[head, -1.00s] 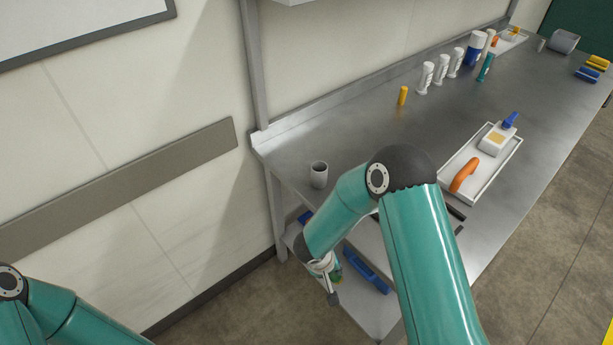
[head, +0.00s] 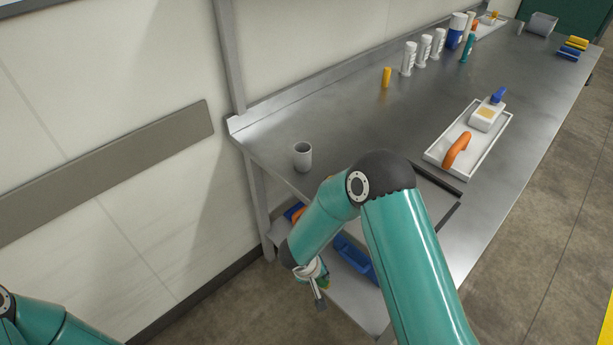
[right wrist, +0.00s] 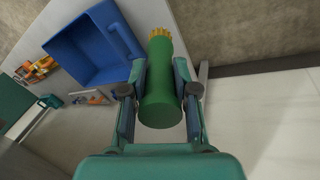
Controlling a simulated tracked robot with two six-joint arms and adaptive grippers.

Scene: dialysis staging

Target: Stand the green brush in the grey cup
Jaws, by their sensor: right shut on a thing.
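The grey cup (head: 302,157) stands upright and open at the top near the left end of the steel table in the head view. My right gripper (head: 316,289) is beyond the table's left end, below the tabletop and apart from the cup. In the right wrist view my right gripper (right wrist: 158,92) is shut on the green brush (right wrist: 159,85), gripping its thick green handle. The yellow bristle end (right wrist: 159,33) points away from the wrist. The brush is mostly hidden in the head view. My left gripper is out of view; only part of its arm shows.
A lower shelf under the table holds a blue bin (right wrist: 92,45). A white tray (head: 432,157) with an orange-handled thing (head: 456,149) lies at the table's front. A yellow cylinder (head: 386,77) and several white bottles stand farther back. Tabletop around the cup is clear.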

